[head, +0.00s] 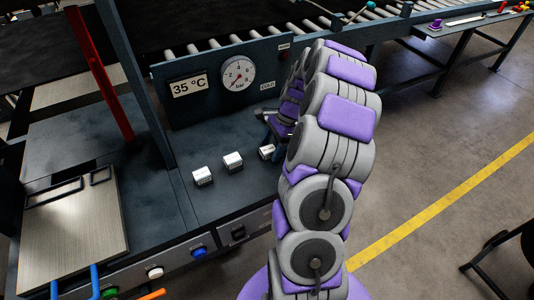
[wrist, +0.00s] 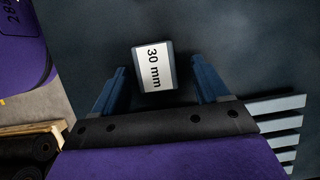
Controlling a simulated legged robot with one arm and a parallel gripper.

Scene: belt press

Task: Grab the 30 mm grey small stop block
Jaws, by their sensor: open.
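The 30 mm stop block (wrist: 154,67) is a small grey block with a white label reading "30 mm". In the wrist view it lies between and just beyond the two blue fingers of my gripper (wrist: 160,85), with gaps on both sides. My gripper is open and empty. In the head view, a small block (head: 266,152) sits at the right end of a row of blocks, beside my arm, and my gripper (head: 272,125) is partly hidden behind the arm.
Two more small blocks, the middle one (head: 233,160) and the left one (head: 202,176), stand on the dark bench (head: 225,205). Behind them is a panel with a pressure gauge (head: 238,74) and a "35 °C" display (head: 189,86). A red bar (head: 98,75) stands at left.

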